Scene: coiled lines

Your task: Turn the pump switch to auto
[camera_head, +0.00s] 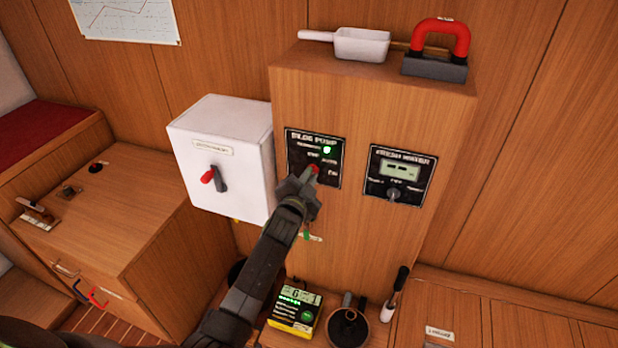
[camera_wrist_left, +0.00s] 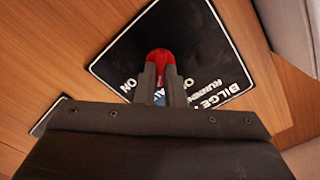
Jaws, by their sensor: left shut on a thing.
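The bilge pump panel (camera_head: 331,150) is a black plate on the front of the wooden cabinet, with a lit green lamp (camera_head: 326,149). Its red switch knob (camera_head: 314,168) sits in the lower part of the panel. My left gripper (camera_head: 307,180) reaches it from below and is shut on the knob. In the left wrist view the red knob (camera_wrist_left: 160,57) shows between the two fingers (camera_wrist_left: 160,82), with the black panel (camera_wrist_left: 190,35) behind. The fingers hide part of the knob and some lettering, so I cannot tell its exact position. My right gripper is not in view.
A fresh water panel (camera_head: 401,178) is right of the bilge panel. A white box (camera_head: 225,140) with a red-handled switch (camera_head: 213,178) stands out on the left. A scoop (camera_head: 361,45) and a red-handled block (camera_head: 436,65) lie on top.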

